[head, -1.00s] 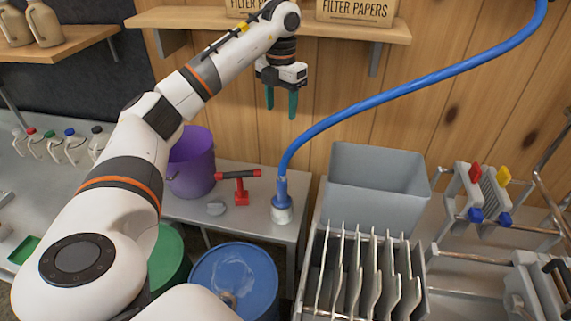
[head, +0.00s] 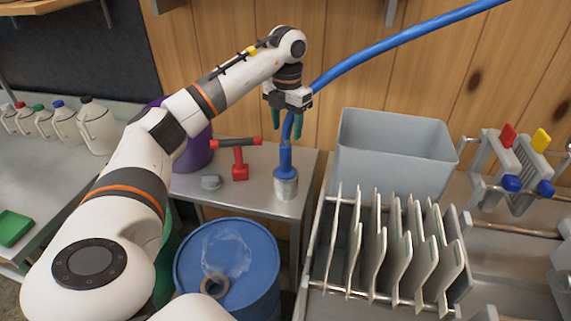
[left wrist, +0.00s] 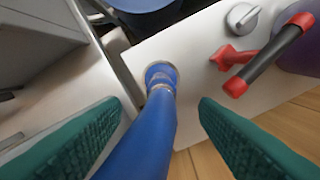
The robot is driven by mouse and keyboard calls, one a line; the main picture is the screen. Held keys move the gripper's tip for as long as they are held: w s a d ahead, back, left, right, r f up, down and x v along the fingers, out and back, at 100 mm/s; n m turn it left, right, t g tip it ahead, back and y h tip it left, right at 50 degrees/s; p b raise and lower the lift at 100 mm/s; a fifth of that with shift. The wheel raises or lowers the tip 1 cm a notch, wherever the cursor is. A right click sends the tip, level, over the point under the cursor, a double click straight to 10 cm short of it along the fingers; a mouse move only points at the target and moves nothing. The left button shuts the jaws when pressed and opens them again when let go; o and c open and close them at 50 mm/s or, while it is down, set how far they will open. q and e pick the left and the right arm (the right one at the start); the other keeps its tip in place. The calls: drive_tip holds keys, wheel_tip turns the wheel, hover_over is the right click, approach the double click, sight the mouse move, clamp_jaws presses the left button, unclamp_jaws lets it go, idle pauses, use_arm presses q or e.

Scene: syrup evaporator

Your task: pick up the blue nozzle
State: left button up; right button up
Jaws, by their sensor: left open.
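The blue nozzle (head: 286,160) stands upright in a small metal cup (head: 286,188) on the grey side table, with a blue hose (head: 400,42) running from its top up to the right. My left gripper (head: 287,124) is open just above the nozzle, its green fingers pointing down on either side of the hose. In the left wrist view the nozzle (left wrist: 161,76) sits in its holder beyond the fingertips, and the hose (left wrist: 143,150) passes between the two open fingers. I cannot tell whether a finger touches the hose. My right gripper is not in view.
A grey bin (head: 394,150) and a rack of plates (head: 392,250) stand close on the right. A blue barrel (head: 228,268) stands in front.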

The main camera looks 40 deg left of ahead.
sight(286, 151)
use_arm(q)
wheel_tip(286, 151, down, 9)
drive_tip(key=shift+s+a+r, duration=0.1)
drive_tip(key=shift+r, duration=0.2)
clamp_jaws()
wheel_tip(286, 151, up, 10)
idle(0.9)
